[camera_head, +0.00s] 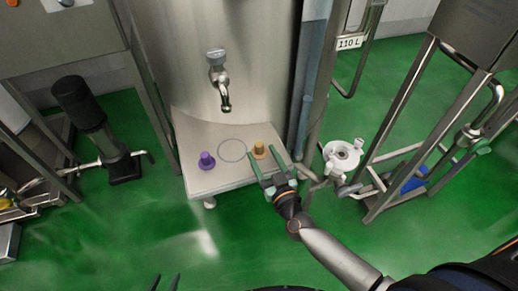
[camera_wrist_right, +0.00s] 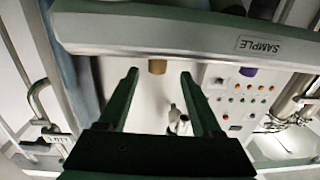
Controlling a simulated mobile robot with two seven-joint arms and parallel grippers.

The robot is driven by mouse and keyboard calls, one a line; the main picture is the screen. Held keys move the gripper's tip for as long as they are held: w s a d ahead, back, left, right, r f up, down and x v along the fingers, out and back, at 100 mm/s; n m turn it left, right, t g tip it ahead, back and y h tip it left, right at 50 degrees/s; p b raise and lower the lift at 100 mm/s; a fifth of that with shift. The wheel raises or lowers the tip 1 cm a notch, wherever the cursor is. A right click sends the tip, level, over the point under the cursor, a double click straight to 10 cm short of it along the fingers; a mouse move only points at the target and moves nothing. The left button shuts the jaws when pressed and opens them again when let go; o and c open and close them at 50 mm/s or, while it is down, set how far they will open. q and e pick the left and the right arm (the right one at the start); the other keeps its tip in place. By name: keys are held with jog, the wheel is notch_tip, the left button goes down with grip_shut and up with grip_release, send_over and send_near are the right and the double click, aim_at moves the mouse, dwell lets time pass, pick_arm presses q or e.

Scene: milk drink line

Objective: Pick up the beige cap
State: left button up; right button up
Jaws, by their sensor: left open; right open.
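The beige cap (camera_head: 258,150), tan-orange in the picture, stands on the right part of the small shelf (camera_head: 200,137) below the tap. My right gripper (camera_head: 262,157) reaches in from the lower right, open, with a green finger on each side of the cap. In the right wrist view, which looks upside down, the cap (camera_wrist_right: 157,67) shows in the gap between the open fingertips (camera_wrist_right: 159,74). I cannot tell how deep it sits between them. Nothing is held. My left gripper (camera_head: 166,283) shows only its dark, parted fingertips at the bottom edge.
A purple cap (camera_head: 206,161) stands on the shelf's left part, and it also shows in the right wrist view (camera_wrist_right: 248,71). A drawn circle (camera_head: 232,150) lies between the caps. The tap (camera_head: 220,80) hangs above. A metal frame stands right.

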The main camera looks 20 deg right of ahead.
aim_at(261, 148)
jog(key=w, duration=0.4)
jog(key=shift+w+r, duration=0.2)
jog(key=shift+w, duration=0.05)
grip_shut()
dwell(0.5)
